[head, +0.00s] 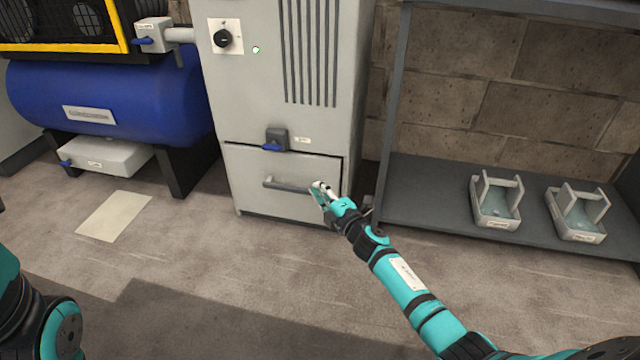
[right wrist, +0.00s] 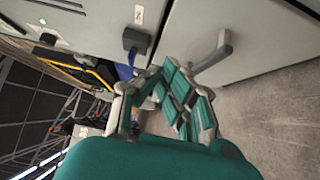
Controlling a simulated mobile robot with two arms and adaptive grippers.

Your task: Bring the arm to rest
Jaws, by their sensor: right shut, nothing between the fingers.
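My right arm (head: 408,278) reaches from the lower right toward the grey cabinet (head: 240,95). My right gripper (head: 318,188) is shut and empty, at the right end of the bar handle (head: 285,185) on the cabinet's lower panel (head: 255,165). In the right wrist view the shut fingers (right wrist: 160,72) show beside the handle (right wrist: 214,52), not around it. I cannot tell whether they touch it. Part of my left arm (head: 45,325) shows at the lower left; its gripper is out of view.
A latch with a blue tab (head: 276,138) sits above the handle. A blue tank (head: 110,95) stands left. A dark shelf (head: 420,185) at the right bears two small grey trays (head: 495,222) (head: 578,235). A pale sheet (head: 113,216) lies on the floor. The floor in front is clear.

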